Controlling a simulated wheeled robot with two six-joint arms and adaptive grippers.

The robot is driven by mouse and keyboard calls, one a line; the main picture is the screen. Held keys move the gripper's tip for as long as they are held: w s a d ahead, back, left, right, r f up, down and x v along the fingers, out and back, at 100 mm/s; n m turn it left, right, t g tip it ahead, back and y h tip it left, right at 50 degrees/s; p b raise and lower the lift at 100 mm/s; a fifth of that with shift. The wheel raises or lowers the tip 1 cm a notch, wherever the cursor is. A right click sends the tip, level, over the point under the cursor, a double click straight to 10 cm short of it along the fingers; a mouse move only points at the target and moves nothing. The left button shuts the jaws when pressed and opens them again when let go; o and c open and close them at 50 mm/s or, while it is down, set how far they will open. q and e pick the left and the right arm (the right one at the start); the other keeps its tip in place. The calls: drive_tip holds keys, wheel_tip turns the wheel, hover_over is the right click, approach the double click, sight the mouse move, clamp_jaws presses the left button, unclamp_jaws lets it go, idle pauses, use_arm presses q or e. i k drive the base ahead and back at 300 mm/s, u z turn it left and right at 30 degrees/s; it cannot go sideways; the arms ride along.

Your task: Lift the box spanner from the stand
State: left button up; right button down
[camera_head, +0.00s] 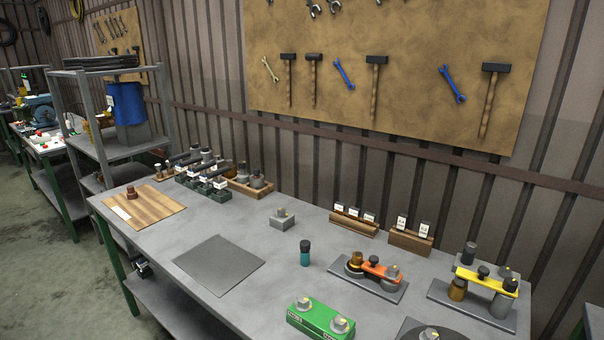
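I cannot tell for certain which item is the box spanner. A small light grey block (282,219) with a short round piece upright in its top stands alone near the middle of the table. A teal cylinder with a black top (305,254) stands upright in front of it, apart from it. Neither of my grippers is in view.
The grey table (215,225) carries a dark flat mat (219,264), a wooden board (144,207), a green block with two knobs (320,318), and orange (376,268) and yellow (490,282) assemblies on plates. Wooden card holders (354,224) stand at the back. The middle is mostly clear.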

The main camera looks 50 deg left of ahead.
sight(220, 183)
drive_tip(key=u, duration=3.35)
drive_tip(key=i, duration=3.85)
drive_tip(key=z, duration=4.2)
